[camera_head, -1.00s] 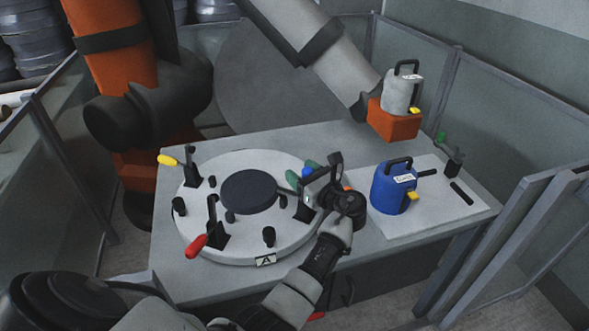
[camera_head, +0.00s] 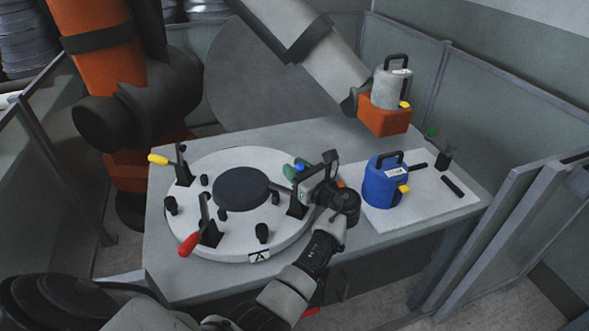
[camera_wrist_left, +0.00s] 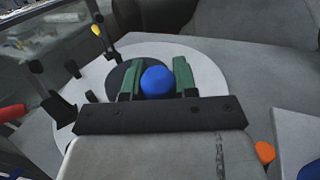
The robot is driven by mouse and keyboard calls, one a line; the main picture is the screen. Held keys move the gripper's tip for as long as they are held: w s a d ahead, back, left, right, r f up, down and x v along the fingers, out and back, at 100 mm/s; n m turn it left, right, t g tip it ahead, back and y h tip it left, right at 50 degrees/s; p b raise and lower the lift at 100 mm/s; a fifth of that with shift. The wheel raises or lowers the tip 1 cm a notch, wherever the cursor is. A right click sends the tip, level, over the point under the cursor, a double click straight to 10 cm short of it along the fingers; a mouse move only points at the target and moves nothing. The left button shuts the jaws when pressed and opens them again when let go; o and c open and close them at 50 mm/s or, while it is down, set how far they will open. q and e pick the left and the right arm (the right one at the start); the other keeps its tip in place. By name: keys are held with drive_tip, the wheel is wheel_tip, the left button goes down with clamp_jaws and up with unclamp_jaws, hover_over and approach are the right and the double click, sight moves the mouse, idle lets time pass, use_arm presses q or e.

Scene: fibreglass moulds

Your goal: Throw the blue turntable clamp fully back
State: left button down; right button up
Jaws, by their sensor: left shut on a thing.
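The blue turntable clamp (camera_head: 299,168) stands at the right side of the round white turntable (camera_head: 200,239). In the head view only its blue tip and a dark base below show. In the left wrist view its blue end (camera_wrist_left: 158,82) sits between the two green fingers. My left gripper (camera_head: 297,169) is shut on this blue handle. Its wrist hides much of the clamp, so I cannot tell the handle's exact tilt. The right gripper is not in view.
A red-handled clamp (camera_head: 190,244) and a yellow-handled clamp (camera_head: 160,159) stand on the turntable, around a dark disc (camera_head: 241,188). A blue canister (camera_head: 381,185) stands right on a pale mat. An orange block with a grey canister (camera_head: 388,90) hangs behind.

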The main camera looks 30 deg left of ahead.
use_arm(q)
drive_tip(key=shift+d+f+m+y, duration=0.1)
drive_tip(key=shift+d+m+y, duration=0.25)
drive_tip(key=shift+y, duration=0.25)
drive_tip(key=shift+d+f+m+t+y+b, duration=0.15)
drive_tip(key=shift+d+m+t+y+b, duration=0.3)
drive_tip(key=shift+d+t+y+b, duration=0.4)
drive_tip(key=shift+w+d+f+m+t+y+b, duration=0.15)
drive_tip(key=shift+d+m+t+y+b, duration=0.95)
drive_tip(key=shift+b, duration=0.3)
drive_tip(key=shift+a, duration=0.1)
drive_tip(key=c, duration=0.9)
unclamp_jaws()
drive_tip(key=shift+o, duration=0.2)
